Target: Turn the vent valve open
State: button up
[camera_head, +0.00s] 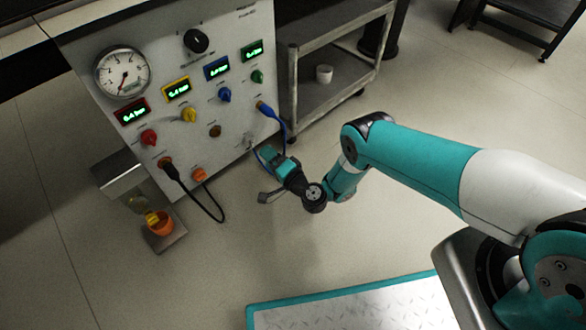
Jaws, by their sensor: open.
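The grey instrument panel (180,75) stands upright at the left, with several coloured knobs and sockets. Its labels are too small to read, so I cannot tell for sure which fitting is the vent valve. An orange fitting (199,175) sits at the panel's lower edge, and a small pale fitting (248,138) sits at its lower right. My gripper (262,178) is open in front of the panel's lower right corner, close to the pale fitting and right of the orange one. It looks empty. Whether it touches anything on the panel cannot be told.
A blue cable (283,122) hangs beside my gripper, and a black cable (207,212) loops below the panel. An orange cup (159,223) stands on the floor stand at lower left. A grey cart (290,75) holds a white cup (324,74). Floor below is clear.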

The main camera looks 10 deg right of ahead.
jog(key=p+v, duration=0.9)
jog(key=p, duration=0.1)
jog(key=shift+s+d, duration=0.2)
jog(key=shift+s, duration=0.15)
